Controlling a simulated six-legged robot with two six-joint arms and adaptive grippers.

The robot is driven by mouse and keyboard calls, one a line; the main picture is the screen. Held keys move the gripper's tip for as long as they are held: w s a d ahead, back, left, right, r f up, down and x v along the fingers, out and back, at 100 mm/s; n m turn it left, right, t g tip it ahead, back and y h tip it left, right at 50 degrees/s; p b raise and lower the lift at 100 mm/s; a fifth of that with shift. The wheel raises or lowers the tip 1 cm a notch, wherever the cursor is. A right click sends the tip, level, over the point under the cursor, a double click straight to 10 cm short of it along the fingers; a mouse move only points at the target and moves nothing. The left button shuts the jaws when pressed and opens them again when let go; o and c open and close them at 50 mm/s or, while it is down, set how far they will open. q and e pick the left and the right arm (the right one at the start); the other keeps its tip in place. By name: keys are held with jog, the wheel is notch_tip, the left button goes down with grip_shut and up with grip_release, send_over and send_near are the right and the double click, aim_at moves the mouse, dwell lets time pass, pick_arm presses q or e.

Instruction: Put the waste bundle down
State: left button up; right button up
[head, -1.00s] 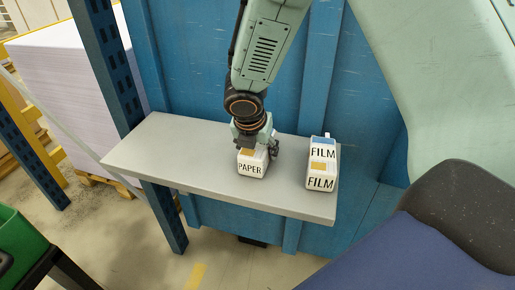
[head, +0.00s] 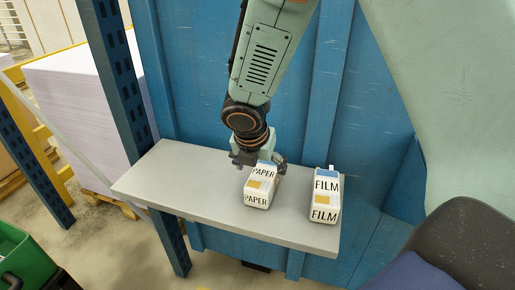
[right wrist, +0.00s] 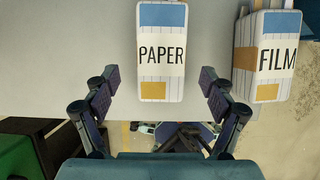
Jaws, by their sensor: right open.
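The white bundle marked PAPER (head: 261,187) rests on the grey shelf (head: 185,184), with a blue band and a yellow-orange patch. It also shows in the right wrist view (right wrist: 161,50), lying just beyond the fingertips and between their lines. My right gripper (head: 259,162) is open at the far end of this bundle, with its fingers apart in the right wrist view (right wrist: 160,82). I cannot tell whether a finger still touches the bundle. A similar bundle marked FILM (head: 326,196) stands to its right, apart from it. My left gripper is not in view.
A blue panelled wall (head: 190,80) stands right behind the shelf. A blue perforated post (head: 110,75) rises at the shelf's left end. The shelf's left half is bare. A green bin (head: 25,262) is at lower left, and a pale stack (head: 85,120) stands on a pallet.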

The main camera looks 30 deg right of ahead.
jog(key=p+v, duration=0.1)
jog(key=v, duration=0.2)
jog(key=shift+r, duration=0.2)
jog(key=shift+p+v, duration=0.65)
jog(key=shift+v, duration=0.2)
jog(key=shift+s, duration=0.1)
